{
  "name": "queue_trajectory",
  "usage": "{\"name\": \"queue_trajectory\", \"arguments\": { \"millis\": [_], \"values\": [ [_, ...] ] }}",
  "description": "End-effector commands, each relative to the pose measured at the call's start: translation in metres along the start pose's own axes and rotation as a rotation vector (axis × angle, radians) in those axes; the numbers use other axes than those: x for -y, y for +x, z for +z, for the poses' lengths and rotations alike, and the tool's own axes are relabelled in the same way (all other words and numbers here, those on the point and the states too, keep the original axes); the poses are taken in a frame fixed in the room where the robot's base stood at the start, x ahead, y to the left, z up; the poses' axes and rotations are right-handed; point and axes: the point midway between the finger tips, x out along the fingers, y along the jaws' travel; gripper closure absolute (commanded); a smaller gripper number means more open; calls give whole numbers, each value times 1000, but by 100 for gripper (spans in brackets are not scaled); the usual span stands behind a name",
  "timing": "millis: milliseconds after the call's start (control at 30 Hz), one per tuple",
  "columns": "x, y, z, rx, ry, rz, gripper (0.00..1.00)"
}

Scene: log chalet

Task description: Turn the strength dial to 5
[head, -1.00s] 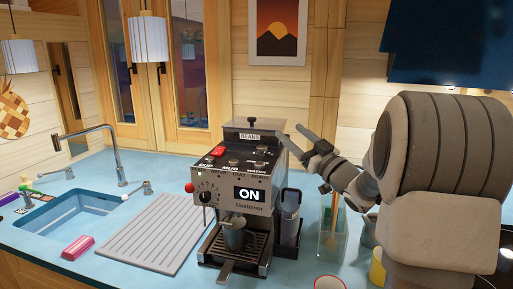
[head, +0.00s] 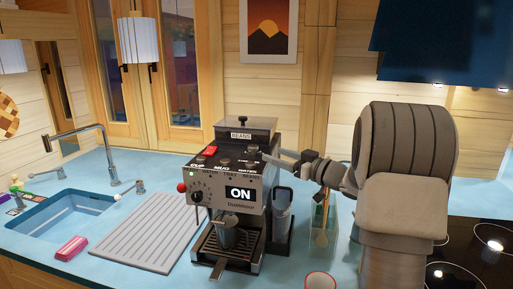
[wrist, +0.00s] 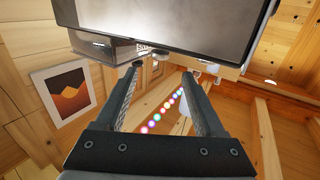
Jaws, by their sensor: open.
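The coffee machine (head: 240,190) stands on the blue counter, with a lit "ON" display on its front. The dial cannot be made out there.
A red-ended lever (head: 181,187) sticks out left of the dial. A clear container (head: 322,228) and a red-rimmed cup (head: 320,281) stand at right. The ridged drainboard (head: 150,232) at left is clear.

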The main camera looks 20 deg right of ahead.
Motion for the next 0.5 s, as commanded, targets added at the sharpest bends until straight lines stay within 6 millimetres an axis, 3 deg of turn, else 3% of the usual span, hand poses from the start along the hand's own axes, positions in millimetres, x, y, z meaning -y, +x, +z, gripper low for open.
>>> {"name": "queue_trajectory", "arguments": {
  "millis": [200,500],
  "values": [
    [1,48,0,0,0,-3,29],
    [0,84,0,0,-1,-1,29]
  ]
}}
